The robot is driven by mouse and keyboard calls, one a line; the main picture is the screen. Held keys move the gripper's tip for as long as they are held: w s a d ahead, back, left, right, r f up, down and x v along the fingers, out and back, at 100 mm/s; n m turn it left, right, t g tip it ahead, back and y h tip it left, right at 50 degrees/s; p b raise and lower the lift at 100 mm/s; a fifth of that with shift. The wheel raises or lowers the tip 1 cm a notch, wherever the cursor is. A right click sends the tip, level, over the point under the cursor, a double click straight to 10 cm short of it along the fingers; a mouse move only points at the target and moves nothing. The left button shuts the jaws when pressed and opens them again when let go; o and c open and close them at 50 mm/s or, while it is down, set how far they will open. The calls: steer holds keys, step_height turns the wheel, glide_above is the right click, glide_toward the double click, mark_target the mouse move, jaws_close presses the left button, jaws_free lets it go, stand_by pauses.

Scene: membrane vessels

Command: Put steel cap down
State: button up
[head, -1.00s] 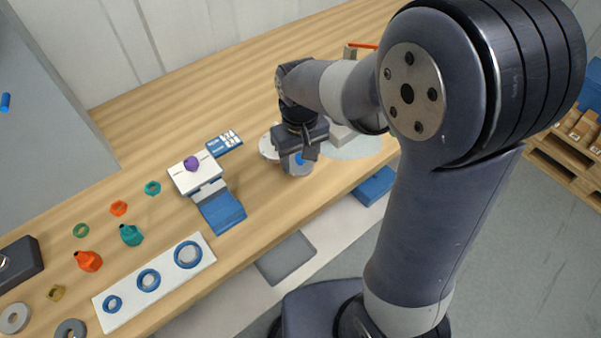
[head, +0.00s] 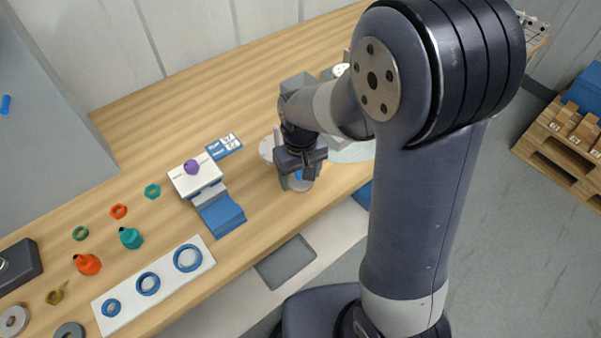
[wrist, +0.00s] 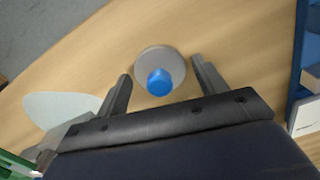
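The steel cap (head: 300,185) is a round grey disc with a blue knob on top. It appears to rest upright on the wooden table near the front edge. In the wrist view the cap (wrist: 152,55) lies between the two finger tips, with a gap on each side. My gripper (head: 296,177) points down over it with the fingers apart. In the wrist view my gripper (wrist: 160,68) is open and not touching the cap. Part of the cap is hidden behind the fingers in the head view.
A pale round disc (head: 267,149) and a grey box (head: 297,85) stand close behind my gripper. A white and blue fixture with a purple knob (head: 191,167) is to the left. A white strip with blue rings (head: 170,286) lies at the front left. Wood between is clear.

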steer(key=shift+o, duration=0.6)
steer(key=shift+r, duration=0.3)
step_height(320, 180, up, 12)
steer(key=shift+f+p, duration=0.15)
steer(key=shift+p, duration=0.15)
